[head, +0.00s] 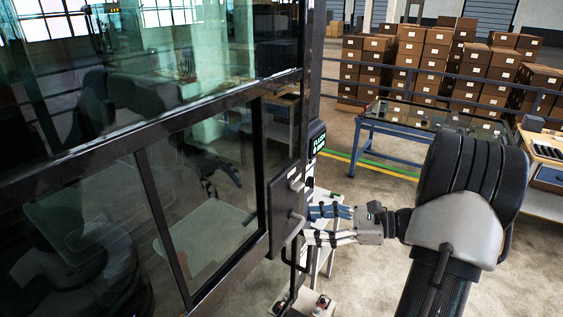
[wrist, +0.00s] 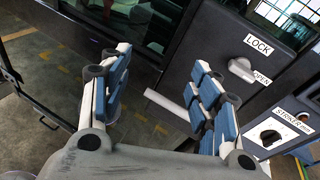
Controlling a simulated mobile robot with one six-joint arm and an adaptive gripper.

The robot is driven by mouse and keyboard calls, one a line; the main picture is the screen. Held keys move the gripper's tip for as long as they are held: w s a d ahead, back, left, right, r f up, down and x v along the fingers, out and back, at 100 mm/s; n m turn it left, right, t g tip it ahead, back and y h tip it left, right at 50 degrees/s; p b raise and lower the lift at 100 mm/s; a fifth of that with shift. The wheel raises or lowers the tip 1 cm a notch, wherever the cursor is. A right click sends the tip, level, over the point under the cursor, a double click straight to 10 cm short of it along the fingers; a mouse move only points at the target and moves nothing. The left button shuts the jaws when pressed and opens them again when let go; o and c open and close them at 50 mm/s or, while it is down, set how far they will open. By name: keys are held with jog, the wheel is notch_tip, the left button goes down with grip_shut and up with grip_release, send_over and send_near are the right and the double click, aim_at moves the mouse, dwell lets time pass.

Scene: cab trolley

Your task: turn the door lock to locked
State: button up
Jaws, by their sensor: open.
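The door lock is a grey knob (wrist: 243,70) on a dark box, at the upper right of the wrist view. A LOCK label (wrist: 258,45) is above it and an OPEN label (wrist: 262,79) is at its lower right. The knob's long end appears to point toward OPEN. In the head view the lock box (head: 284,214) is on the cab door's edge; the knob there is hard to make out. My gripper (head: 310,224) is open and empty beside the box. In the wrist view its blue-padded fingers (wrist: 160,62) are spread, with the knob outside them, beyond the right finger.
The glazed cab door (head: 200,190) fills the left of the head view. A blue-framed table (head: 385,135) and stacked boxes (head: 430,60) stand behind.

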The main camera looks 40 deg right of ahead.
jog(key=s+d+r+m+t+h+p, duration=0.1)
jog(key=s+d+m+t+h, duration=0.15)
jog(key=d, duration=0.35)
jog(key=s+d+r+m+t+h+p, duration=0.1)
jog(key=s+d+m+t, duration=0.15)
jog(key=d, duration=0.35)
jog(key=p, duration=0.3)
send_near(301, 187)
jog(key=shift+g, duration=0.3)
jog(key=x, duration=0.9)
jog(key=shift+w+r, duration=0.2)
jog(key=shift+w, duration=0.05)
jog(key=c, duration=1)
